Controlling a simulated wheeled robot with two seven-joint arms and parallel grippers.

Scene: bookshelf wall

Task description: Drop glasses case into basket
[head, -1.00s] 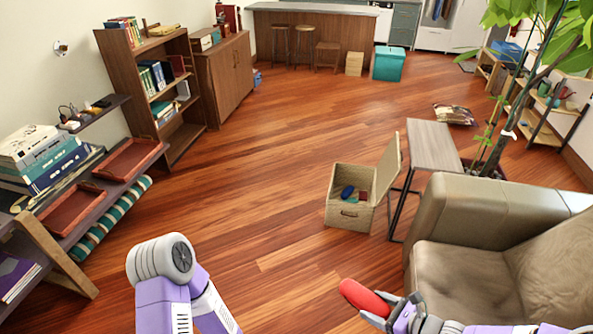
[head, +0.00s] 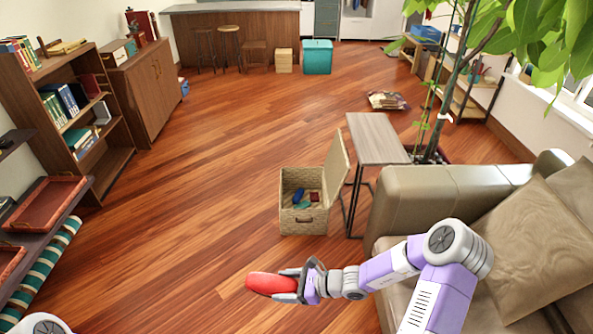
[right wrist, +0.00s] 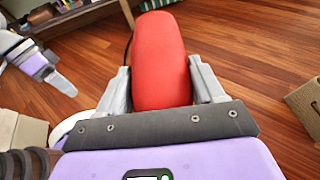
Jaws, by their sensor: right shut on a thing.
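The red glasses case (head: 271,284) is held in my right gripper (head: 300,285), above the floor in front of the basket. In the right wrist view the case (right wrist: 160,60) sits between both fingers of the gripper (right wrist: 161,92), pointing away from the palm. The woven basket (head: 300,224) stands on the floor with its lid tilted up on the right side. Several small blue, green and reddish things lie inside it. The case is nearer to me than the basket and left of it in the head view. Part of my left arm shows at the right wrist view's left edge; its jaw state is unclear.
A side table (head: 376,138) stands right of the basket's lid. A beige sofa (head: 425,200) is at the right, under my right arm. A low shelf with red trays (head: 45,212) is at the left. The floor left of the basket is clear.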

